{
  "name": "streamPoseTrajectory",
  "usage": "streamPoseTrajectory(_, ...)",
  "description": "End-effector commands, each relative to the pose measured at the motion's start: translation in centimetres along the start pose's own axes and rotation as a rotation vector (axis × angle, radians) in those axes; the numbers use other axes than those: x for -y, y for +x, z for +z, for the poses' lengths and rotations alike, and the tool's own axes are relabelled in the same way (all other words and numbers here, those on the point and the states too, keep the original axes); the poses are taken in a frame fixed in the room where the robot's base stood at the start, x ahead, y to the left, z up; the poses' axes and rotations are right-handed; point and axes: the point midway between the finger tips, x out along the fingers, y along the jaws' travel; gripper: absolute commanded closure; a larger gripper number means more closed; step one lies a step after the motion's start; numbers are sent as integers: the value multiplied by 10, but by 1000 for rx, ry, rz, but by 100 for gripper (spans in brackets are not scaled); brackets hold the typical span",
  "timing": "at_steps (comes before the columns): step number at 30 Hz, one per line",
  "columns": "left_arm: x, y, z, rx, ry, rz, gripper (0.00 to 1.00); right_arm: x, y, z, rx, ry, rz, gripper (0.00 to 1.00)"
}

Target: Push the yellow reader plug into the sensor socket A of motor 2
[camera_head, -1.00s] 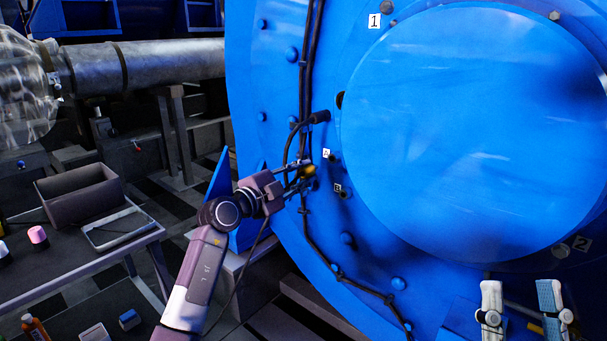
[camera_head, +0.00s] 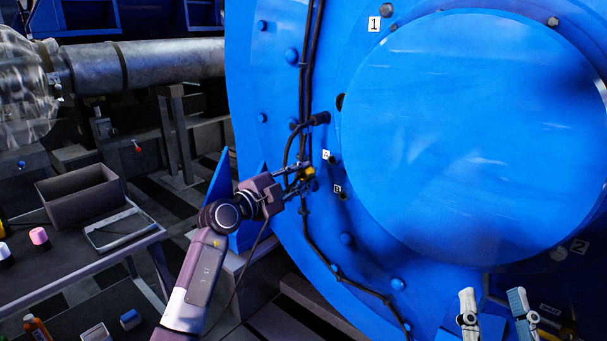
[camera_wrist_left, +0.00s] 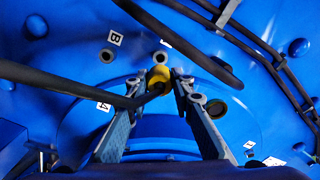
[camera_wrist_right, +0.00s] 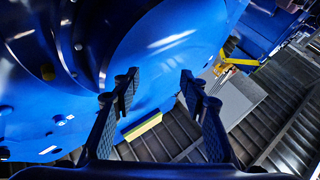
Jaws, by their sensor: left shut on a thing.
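My left gripper (camera_head: 300,175) is shut on the yellow reader plug (camera_head: 310,173), in front of the blue motor face (camera_head: 470,140). Socket A (camera_head: 332,159) is a small dark hole with a white label, up and right of the plug. Socket B (camera_head: 343,196) lies lower right. In the left wrist view the yellow plug (camera_wrist_left: 158,77) sits between the fingertips, its dark cable running left. A small round hole (camera_wrist_left: 160,57) shows just above it. Contact with any socket cannot be told. My right gripper (camera_head: 494,305) is open and empty, also in its wrist view (camera_wrist_right: 158,85).
Black cables (camera_head: 308,80) are clipped down the motor's left side, close to my left gripper. Bolts stick out around the rim. A table with an open bin (camera_head: 80,200) and a tray stands at left.

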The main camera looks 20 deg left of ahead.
Motion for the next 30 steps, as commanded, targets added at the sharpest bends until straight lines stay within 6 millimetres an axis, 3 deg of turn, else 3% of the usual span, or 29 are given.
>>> streamPoseTrajectory(8, 1, 1, -1, -2, 0, 1, 99, -4, -1, 27, 129, -6, 6, 60)
streamPoseTrajectory(18, 1, 32, -1, -2, -1, 2, 99, -8, -9, 59, 281, -11, 14, 60)
streamPoseTrajectory(30, 0, 56, 0, -2, 0, 1, 99, -8, -11, 63, 299, -11, 15, 60)
